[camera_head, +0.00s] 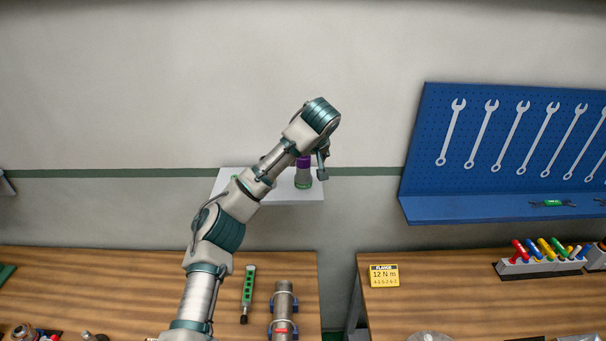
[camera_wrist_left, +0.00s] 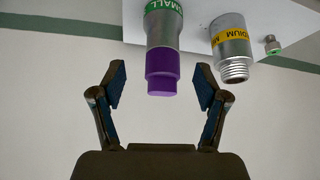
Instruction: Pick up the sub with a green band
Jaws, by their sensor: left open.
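The green-banded sub (camera_head: 304,180) stands on a small white wall shelf (camera_head: 312,195) in the head view, grey with a purple top. In the left wrist view the same sub (camera_wrist_left: 164,38) shows its green band marked SMALL and its purple end, which points toward my gripper. My left gripper (camera_wrist_left: 160,84) is open, with its two fingers apart on either side of the purple end's line and nothing clasped. In the head view my left gripper (camera_head: 322,165) is beside the sub, partly hidden by my wrist. My right gripper is not in view.
A yellow-banded sub (camera_wrist_left: 231,45) with a threaded end is close beside the green-banded one, and a small fitting (camera_wrist_left: 272,45) is farther along the shelf. A blue wrench board (camera_head: 500,150) hangs at right. Wooden benches (camera_head: 60,285) hold tools below.

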